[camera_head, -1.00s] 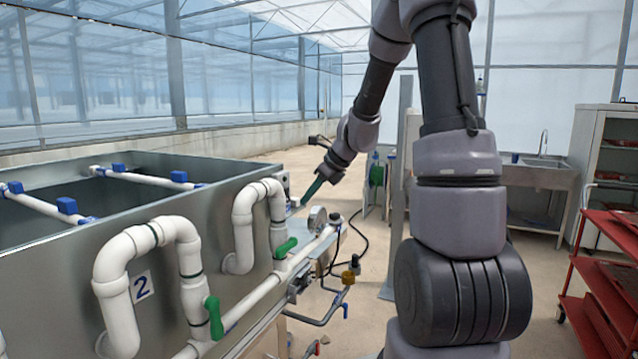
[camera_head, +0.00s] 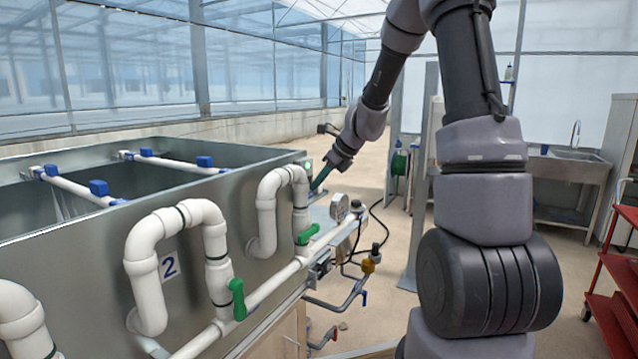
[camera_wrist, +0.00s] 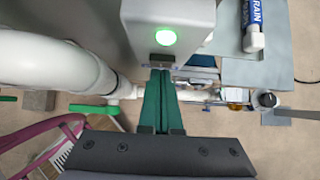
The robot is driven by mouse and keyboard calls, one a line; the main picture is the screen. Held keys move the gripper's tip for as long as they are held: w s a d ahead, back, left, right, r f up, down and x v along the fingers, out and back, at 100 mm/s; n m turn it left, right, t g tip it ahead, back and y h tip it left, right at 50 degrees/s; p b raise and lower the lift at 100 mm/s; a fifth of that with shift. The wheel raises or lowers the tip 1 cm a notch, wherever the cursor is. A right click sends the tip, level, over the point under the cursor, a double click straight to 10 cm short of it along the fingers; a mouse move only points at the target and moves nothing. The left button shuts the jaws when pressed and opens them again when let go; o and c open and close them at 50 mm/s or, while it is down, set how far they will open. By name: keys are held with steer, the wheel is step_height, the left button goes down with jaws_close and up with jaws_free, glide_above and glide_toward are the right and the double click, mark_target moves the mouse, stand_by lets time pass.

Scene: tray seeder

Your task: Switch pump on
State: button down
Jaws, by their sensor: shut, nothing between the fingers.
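A pale grey box (camera_wrist: 168,12) with a glowing green light (camera_wrist: 166,37) on its face is at the top middle of the wrist view. A dark strip (camera_wrist: 152,60), perhaps a switch, is at the box's lower edge, partly hidden by my fingers. My gripper (camera_wrist: 160,72) is shut and empty, its two green fingers together with tips at or very near that strip; I cannot tell whether they touch. In the head view my gripper (camera_head: 314,188) is by the far end of the metal tank, where the box is mostly hidden.
The metal tank (camera_head: 240,200) has white pipes (camera_head: 178,225) with green valve handles (camera_head: 237,298) along its side. A gauge (camera_head: 340,207) and a brass fitting (camera_head: 369,265) are near my gripper. A red rack (camera_head: 620,300) stands at right.

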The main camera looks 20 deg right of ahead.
steer(key=shift+r, duration=0.85)
